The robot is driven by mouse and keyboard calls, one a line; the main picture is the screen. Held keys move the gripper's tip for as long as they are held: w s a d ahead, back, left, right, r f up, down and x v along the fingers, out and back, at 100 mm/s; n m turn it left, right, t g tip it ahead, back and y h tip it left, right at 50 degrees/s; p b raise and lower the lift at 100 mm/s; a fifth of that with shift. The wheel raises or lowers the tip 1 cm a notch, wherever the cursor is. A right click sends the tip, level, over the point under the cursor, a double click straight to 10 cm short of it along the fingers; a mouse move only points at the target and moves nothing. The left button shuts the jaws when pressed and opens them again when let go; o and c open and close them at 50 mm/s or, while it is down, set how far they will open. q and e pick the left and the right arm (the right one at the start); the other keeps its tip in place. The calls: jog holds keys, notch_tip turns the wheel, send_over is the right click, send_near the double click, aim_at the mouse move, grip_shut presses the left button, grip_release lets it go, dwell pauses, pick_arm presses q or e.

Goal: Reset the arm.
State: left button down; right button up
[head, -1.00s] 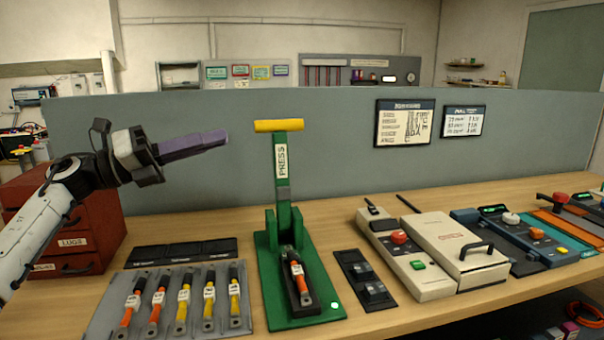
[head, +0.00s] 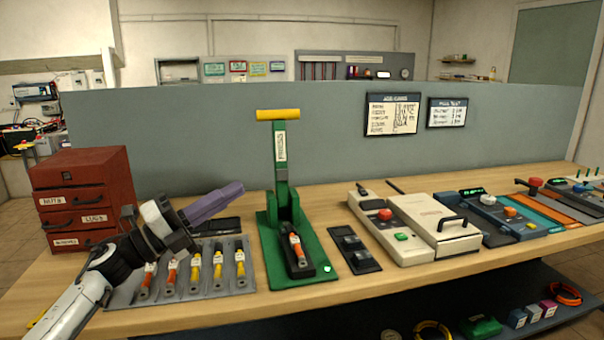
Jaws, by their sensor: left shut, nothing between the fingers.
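My left arm comes in from the lower left. Its gripper (head: 216,204) has purple fingers, shut with nothing between them, pointing up and to the right. It is in front of the back of the grey lug tray (head: 215,290) and left of the green press (head: 262,246). The press stands with its yellow handle (head: 278,115) up. A lug with an orange sleeve (head: 297,243) lies in the black holder on the press base. My right gripper is out of view.
A red drawer cabinet (head: 85,165) stands behind my left arm. Several lugs lie in the tray. A black two-part block (head: 354,250), a cream tester (head: 384,232) and a cream case (head: 434,220) stand right of the press. The bench front edge is clear.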

pick_arm(q)
jog(key=s+f+n+t+y, duration=0.1)
jog(key=s+f+n+y, duration=0.3)
jog(key=f+n, duration=0.45)
jog(key=s+a+f+n+t+y, duration=0.15)
jog(key=s+f+n+y, duration=0.35)
jog(key=f, duration=0.7)
jog(key=s+f+n+t+y, duration=0.2)
jog(key=s+f+n+y, duration=0.1)
jog(key=f+n, duration=0.6)
jog(key=s+f+n+g+y, duration=0.1)
jog(key=s+f+n+g, duration=0.3)
jog(key=s+f, duration=0.6)
jog(key=s+a+f+n+g+y, duration=0.1)
jog(key=s+f+n+g, duration=0.3)
jog(key=s+f, duration=0.5)
jog(key=s+y, duration=0.1)
jog(key=s, duration=0.6)
jog(key=shift+s+f+y, duration=0.25)
jog(key=shift+f+y, duration=0.05)
jog(key=shift+f, duration=0.05)
jog(key=shift+a, duration=0.1)
